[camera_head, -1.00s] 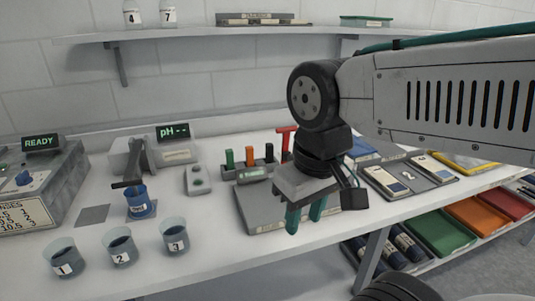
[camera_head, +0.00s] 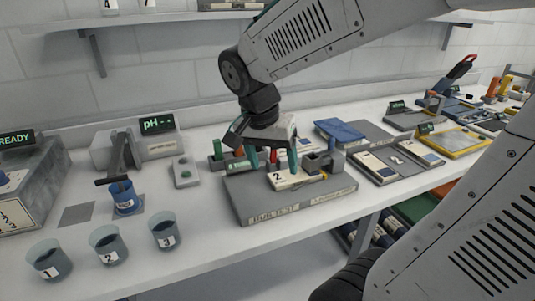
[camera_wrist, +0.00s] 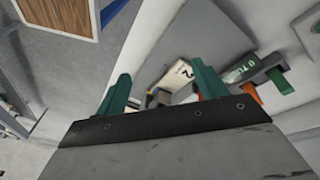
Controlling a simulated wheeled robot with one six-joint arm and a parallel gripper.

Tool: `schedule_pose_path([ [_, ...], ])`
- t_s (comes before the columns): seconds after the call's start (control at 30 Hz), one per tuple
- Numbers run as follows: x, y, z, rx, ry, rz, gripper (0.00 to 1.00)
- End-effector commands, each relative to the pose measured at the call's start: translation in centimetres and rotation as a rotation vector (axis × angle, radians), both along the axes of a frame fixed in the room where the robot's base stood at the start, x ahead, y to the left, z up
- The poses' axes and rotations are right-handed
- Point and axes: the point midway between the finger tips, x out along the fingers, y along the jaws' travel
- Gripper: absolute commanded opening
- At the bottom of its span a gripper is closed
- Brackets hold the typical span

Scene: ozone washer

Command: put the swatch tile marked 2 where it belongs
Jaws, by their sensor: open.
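The swatch tile marked 2 (camera_head: 279,181) is a pale tile with a black 2, lying on the grey rub test block (camera_head: 245,207). In the wrist view the tile (camera_wrist: 179,74) shows between the fingers, partly cut off by the gripper body. My gripper (camera_head: 272,162) is open and empty, pointing down just above the tile. Its two green fingers are spread. I cannot tell whether they touch the tile. A dark tray (camera_head: 400,164) to the right holds pale and blue cards.
A small grey fixture (camera_head: 324,164) stands on the block right beside the tile. Colored pegs (camera_head: 216,153) stand behind. Cups marked 1 (camera_head: 50,262), 2 (camera_head: 109,246) and 3 (camera_head: 166,231) are at left. A blue cloth (camera_head: 340,131) lies behind the tray.

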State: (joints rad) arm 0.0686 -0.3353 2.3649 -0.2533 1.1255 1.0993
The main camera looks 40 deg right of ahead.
Motion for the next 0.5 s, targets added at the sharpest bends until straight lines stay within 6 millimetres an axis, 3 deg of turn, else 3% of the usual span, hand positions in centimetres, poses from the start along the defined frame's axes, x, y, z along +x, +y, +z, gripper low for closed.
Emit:
schedule_pose_path([
  [0.1, 3.8, -2.3, -1.8, -0.073, -0.032, -0.303, 0.71],
  [0.2, 6.2, -3.9, -3.2, -0.128, -0.076, -0.515, 0.71],
  [0.33, 8.1, -5.1, -4.4, -0.17, -0.122, -0.683, 0.71],
  [0.5, 8.9, -5.7, -5.1, -0.191, -0.148, -0.765, 0.71],
])
